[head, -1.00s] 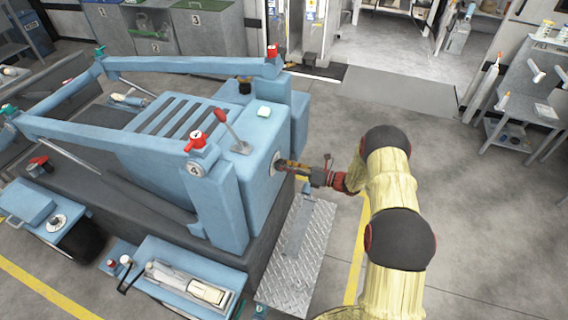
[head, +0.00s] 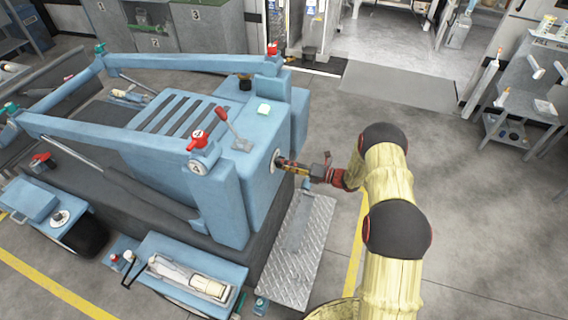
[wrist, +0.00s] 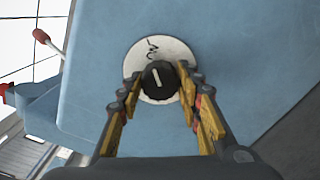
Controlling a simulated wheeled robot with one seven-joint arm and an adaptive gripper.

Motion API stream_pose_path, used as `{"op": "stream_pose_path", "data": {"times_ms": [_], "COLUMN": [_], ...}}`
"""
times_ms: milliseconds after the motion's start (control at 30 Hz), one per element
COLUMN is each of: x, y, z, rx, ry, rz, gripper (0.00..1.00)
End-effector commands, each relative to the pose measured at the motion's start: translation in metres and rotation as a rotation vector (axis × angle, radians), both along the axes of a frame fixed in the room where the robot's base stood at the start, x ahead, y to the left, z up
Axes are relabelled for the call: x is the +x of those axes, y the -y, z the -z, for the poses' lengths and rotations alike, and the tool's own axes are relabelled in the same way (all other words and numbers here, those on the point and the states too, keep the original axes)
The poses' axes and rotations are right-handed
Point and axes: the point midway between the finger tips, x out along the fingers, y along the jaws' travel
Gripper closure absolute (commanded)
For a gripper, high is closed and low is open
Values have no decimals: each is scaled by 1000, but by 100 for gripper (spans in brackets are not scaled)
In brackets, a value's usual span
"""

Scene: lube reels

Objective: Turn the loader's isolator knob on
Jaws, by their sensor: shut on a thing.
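The isolator knob (wrist: 160,79) is black with a white pointer line. It sits on a round white plate (wrist: 176,52) on the blue loader's side panel. In the wrist view the pointer is close to upright, its top leaning slightly left. My gripper (wrist: 160,88) has a finger on each side of the knob and is shut on it. In the head view my gripper (head: 282,163) reaches the loader (head: 262,185) from the right. The knob is hidden there behind the fingers; only part of the plate (head: 276,159) shows.
A lever with a red grip (head: 221,113) and a red knob (head: 197,139) stand on top of the loader. A metal tread plate (head: 298,262) lies below my gripper. The floor to the right is open up to a grey bench (head: 530,95).

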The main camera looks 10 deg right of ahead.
Motion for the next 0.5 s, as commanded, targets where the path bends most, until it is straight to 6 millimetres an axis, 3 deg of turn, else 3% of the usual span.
{"op": "stream_pose_path", "data": {"times_ms": [200,233,500], "x": [1,1,0], "y": [1,1,0], "z": [0,0,0], "rx": [1,1,0], "ry": [-1,-1,0], "rz": [2,2,1], "gripper": [90,64,49]}}
